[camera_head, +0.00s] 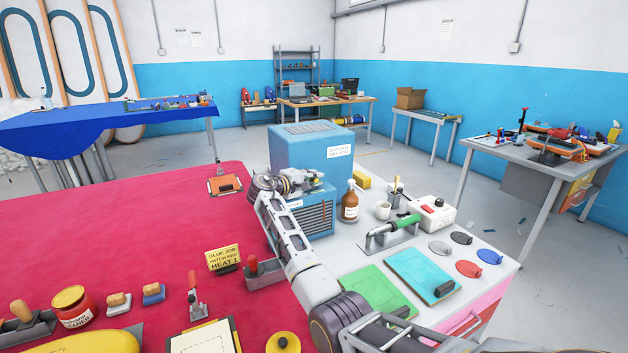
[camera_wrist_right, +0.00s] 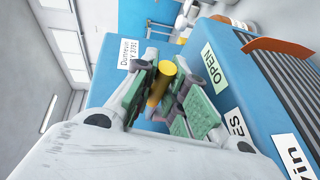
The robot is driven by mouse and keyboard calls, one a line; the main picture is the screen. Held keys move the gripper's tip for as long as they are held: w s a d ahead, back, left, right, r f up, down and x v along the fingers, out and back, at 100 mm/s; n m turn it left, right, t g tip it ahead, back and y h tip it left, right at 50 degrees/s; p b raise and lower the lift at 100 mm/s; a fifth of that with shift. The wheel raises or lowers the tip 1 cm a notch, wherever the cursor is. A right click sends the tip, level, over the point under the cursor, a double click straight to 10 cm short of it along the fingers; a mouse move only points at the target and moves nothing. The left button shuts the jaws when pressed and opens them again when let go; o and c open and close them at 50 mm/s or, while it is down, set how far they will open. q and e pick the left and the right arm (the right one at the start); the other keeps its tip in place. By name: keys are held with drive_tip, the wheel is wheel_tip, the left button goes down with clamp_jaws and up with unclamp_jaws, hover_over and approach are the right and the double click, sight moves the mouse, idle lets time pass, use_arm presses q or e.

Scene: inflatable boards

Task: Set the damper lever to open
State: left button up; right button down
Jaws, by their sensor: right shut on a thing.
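The blue machine (camera_head: 310,150) stands at the back of the work surface. It also fills much of the right wrist view (camera_wrist_right: 105,85). My right gripper (camera_head: 300,182) is at its front, on the ledge above the dark grille. In the right wrist view my gripper (camera_wrist_right: 165,98) has its green-padded fingers on either side of a yellow cylindrical knob (camera_wrist_right: 168,68), seemingly the damper lever's handle, and is shut on it. The lever's base is hidden. My left gripper is not in view.
A brown bottle (camera_head: 350,203), a white cup (camera_head: 383,210) and a green-handled tool (camera_head: 395,230) stand right of the machine. Green and teal boards (camera_head: 422,272) lie nearer. The red table top (camera_head: 120,225) is largely clear behind its front items.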

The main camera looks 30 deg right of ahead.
drive_tip(key=shift+f, duration=0.25)
drive_tip(key=c, duration=1.4)
unclamp_jaws()
drive_tip(key=shift+a+r, duration=0.1)
drive_tip(key=shift+r, duration=0.05)
drive_tip(key=shift+c, duration=0.2)
drive_tip(key=v, duration=1.2)
